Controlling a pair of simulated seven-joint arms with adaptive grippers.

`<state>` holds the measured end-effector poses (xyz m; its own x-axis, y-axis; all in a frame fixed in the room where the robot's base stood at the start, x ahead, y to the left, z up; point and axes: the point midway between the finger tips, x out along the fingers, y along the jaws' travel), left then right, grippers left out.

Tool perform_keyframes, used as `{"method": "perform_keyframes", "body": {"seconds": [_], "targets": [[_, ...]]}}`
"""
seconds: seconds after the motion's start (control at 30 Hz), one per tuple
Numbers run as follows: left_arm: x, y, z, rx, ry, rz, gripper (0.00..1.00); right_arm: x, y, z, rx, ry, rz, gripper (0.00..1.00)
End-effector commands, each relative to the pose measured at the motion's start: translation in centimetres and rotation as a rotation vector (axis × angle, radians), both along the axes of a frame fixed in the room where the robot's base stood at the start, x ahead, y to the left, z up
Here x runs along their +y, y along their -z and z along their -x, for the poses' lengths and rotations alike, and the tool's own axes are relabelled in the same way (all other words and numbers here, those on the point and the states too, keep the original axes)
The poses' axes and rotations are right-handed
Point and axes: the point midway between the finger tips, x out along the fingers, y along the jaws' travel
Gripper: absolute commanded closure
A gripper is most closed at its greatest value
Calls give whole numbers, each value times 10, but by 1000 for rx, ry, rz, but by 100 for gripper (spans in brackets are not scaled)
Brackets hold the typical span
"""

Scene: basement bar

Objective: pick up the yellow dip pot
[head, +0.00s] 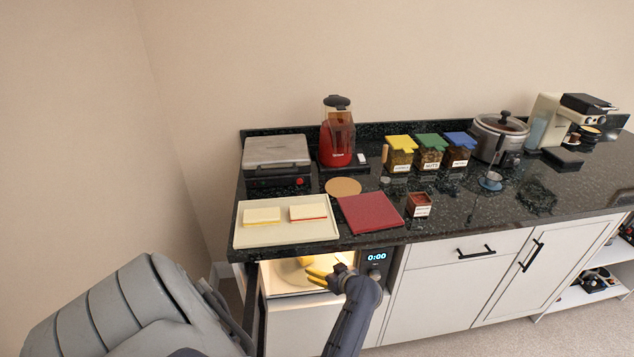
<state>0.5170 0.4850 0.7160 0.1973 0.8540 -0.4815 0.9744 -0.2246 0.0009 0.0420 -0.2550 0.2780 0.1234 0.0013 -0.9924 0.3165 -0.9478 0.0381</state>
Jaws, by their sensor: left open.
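A small yellow object (305,260), which looks like the yellow dip pot, is inside the lit, open microwave (377,268) under the counter. It is small and partly hidden behind my gripper, so its shape is hard to make out. My left gripper (317,277) is at the microwave opening, fingers open and pointing left, just in front of and below the yellow object. I cannot tell whether they touch. My right gripper is not in view.
Above, the dark counter holds a cream tray (285,237) with two sandwich-like blocks, a red board (369,213), a small labelled red box (419,205), a grill (277,155), a red blender (337,140) and lidded jars (430,150). White cabinets (455,290) stand right of the microwave.

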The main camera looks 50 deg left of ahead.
Motion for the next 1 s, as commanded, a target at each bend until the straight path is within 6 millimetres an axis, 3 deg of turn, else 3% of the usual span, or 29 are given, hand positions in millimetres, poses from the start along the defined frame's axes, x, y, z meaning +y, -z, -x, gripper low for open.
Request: {"method": "perform_keyframes", "body": {"seconds": [0.5, 0.7, 1.0], "targets": [[77, 42, -18, 2, 1, -4, 18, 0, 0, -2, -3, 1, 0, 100], [94, 52, -22, 2, 0, -2, 18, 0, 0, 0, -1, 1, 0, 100], [105, 57, -25, 2, 1, -4, 18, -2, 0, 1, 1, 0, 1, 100]]}}
